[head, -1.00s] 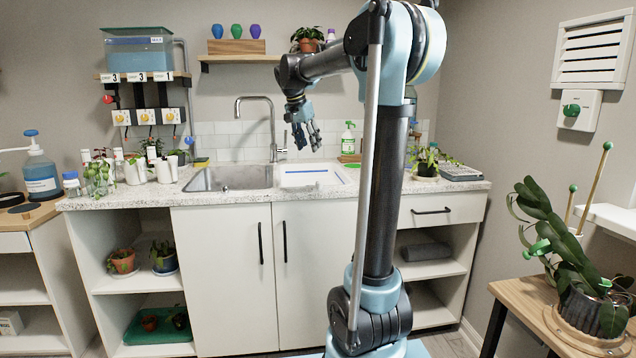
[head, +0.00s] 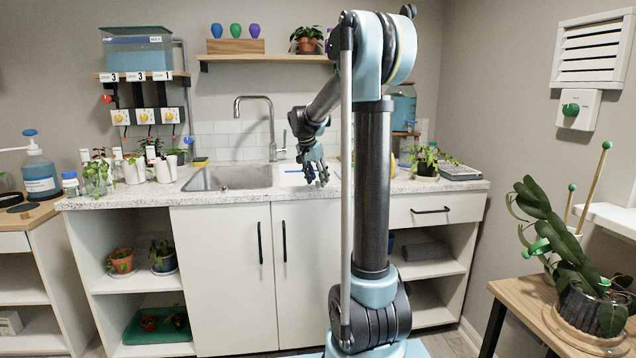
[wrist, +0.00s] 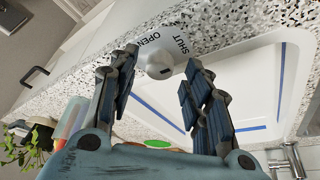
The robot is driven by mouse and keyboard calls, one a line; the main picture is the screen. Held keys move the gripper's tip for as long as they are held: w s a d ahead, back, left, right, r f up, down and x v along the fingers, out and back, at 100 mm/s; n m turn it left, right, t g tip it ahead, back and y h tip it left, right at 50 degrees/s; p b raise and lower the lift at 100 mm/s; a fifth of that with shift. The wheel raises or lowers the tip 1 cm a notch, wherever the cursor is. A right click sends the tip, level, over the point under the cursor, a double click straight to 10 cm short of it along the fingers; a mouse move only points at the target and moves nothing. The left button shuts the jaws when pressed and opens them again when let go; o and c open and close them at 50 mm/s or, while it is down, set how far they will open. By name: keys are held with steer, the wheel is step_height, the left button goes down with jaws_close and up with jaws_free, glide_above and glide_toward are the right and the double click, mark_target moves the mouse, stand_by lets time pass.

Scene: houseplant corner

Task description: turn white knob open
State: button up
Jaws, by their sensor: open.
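The white knob (wrist: 154,64) shows in the wrist view as a rounded pale body with a small dark mark on its face. It sits by the speckled counter edge, beside printed OPEN and SHUT labels (wrist: 165,41). I cannot tell how far beyond the fingertips the knob is. I cannot make out the knob in the head view.
A white basin with blue strips (wrist: 255,85) lies beside the knob, with a metal tap (wrist: 292,160) at its edge. The steel sink (head: 230,177) is left of my gripper. Cabinet doors (head: 225,270) are below. A leafy plant (head: 427,160) stands right of my arm.

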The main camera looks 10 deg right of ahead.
steer(key=shift+w+d+f, duration=0.15)
steer(key=shift+f, duration=0.35)
steer(key=c, duration=1.1)
steer(key=shift+o, duration=0.2)
